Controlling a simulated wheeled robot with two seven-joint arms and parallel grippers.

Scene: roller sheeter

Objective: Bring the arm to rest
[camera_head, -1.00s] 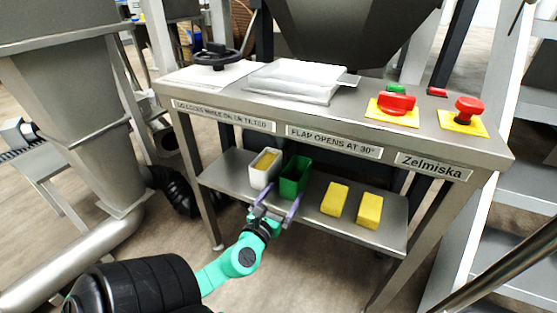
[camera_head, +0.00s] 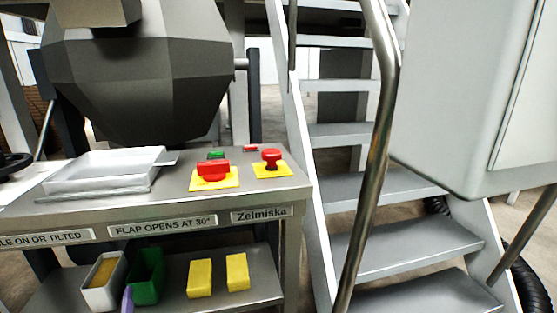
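One purple finger of my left gripper (camera_head: 128,299) shows at the bottom edge, in front of the green container (camera_head: 146,276) on the lower shelf. The rest of that gripper and its arm are below the picture, so its opening is hidden. I cannot tell whether the finger touches the container. My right gripper is not in view.
A white container (camera_head: 103,284) with yellowish contents stands left of the green one. Two yellow blocks (camera_head: 200,278) (camera_head: 237,272) lie to the right. Above are a tray (camera_head: 105,172) and red controls (camera_head: 213,170) (camera_head: 271,157). Metal stairs (camera_head: 400,238) and a handrail (camera_head: 377,140) stand right.

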